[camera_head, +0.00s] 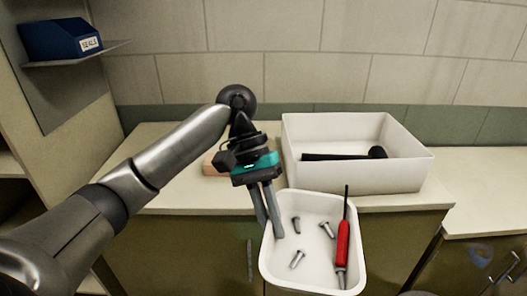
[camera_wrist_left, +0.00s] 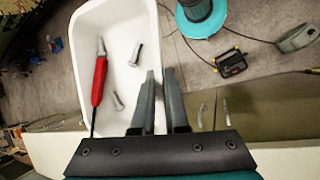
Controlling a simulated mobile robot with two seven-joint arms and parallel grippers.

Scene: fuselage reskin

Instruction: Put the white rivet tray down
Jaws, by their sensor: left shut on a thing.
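The white rivet tray (camera_head: 305,284) hangs in front of the counter's front edge in the head view, below the counter top. It holds three silver rivets (camera_head: 297,259) and a red-handled tool (camera_head: 342,243) with a thin dark shaft. My left gripper (camera_head: 271,230) is shut on the tray's left wall, fingers pointing down. In the left wrist view, the tray (camera_wrist_left: 122,28) lies left of the fingers (camera_wrist_left: 160,73), with its wall between them. The floor shows beyond the tray there. My right gripper is not in view.
A large white bin (camera_head: 358,178) with a black tool (camera_head: 345,155) stands on the counter (camera_head: 165,190). A blue bin (camera_head: 55,40) labelled SEALS sits on a shelf.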

